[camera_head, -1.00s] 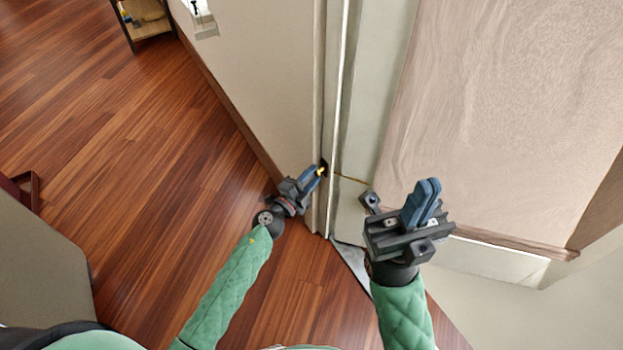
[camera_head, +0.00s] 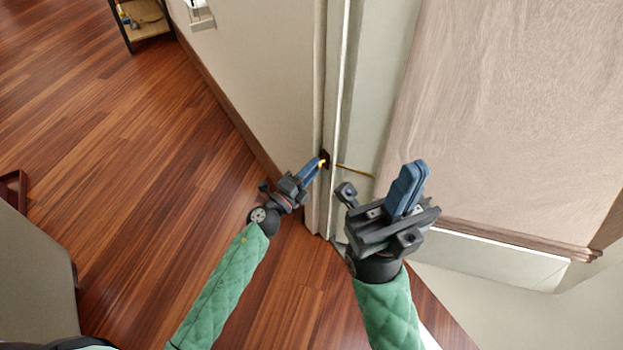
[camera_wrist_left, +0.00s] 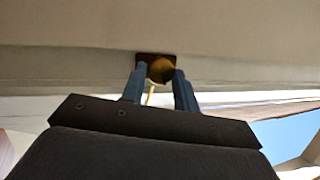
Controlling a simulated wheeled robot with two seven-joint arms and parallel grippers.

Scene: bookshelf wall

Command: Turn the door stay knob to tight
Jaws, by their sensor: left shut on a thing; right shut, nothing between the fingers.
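The door stay knob (camera_head: 323,162) is a small yellow-brass piece on a dark plate at the edge of the door frame. In the left wrist view the round brass knob (camera_wrist_left: 161,70) sits between the two blue fingertips. My left gripper (camera_head: 318,166) is shut on the knob, its fingers on either side of it. A thin brass rod (camera_head: 354,171) runs from the plate toward the right. My right gripper (camera_head: 415,172) is shut and empty, held up in front of the pale panel, apart from the knob.
The white door frame post (camera_head: 330,100) stands upright beside the knob. A brown textured panel (camera_head: 510,110) is on the right. A small shelf (camera_head: 147,28) stands at the far top left. The wood floor (camera_head: 110,130) on the left is largely clear.

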